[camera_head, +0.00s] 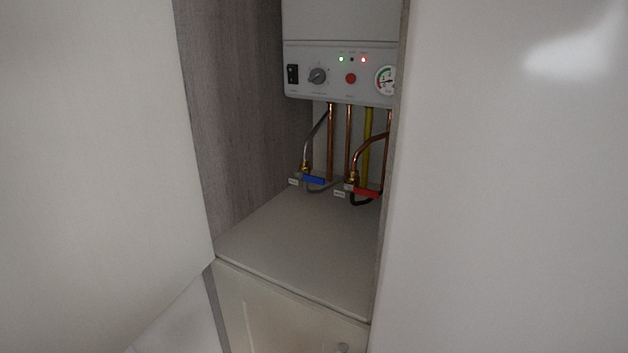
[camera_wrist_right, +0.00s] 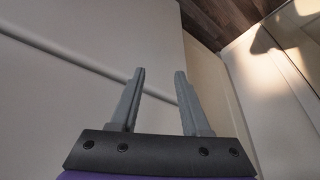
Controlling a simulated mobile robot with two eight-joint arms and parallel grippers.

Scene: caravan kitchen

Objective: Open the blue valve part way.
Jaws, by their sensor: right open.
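The blue valve handle (camera_head: 313,180) sits low at the back of an open cabinet, on a brass fitting under the boiler. The handle lies roughly sideways, pointing right from its fitting. A red valve handle (camera_head: 366,193) sits to its right on a similar brass fitting. Neither gripper shows in the head view, so no gripper is seen near the valves. My right gripper (camera_wrist_right: 159,75) is open and empty in the right wrist view, in front of pale panels. No valve shows in that view. My left gripper is not in view.
The white boiler (camera_head: 340,72) has a knob, lights and a gauge, with copper and yellow pipes below. A grey wood side wall (camera_head: 235,110) and a pale panel (camera_head: 510,180) flank the opening. The cabinet floor (camera_head: 305,245) in front of the valves is clear.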

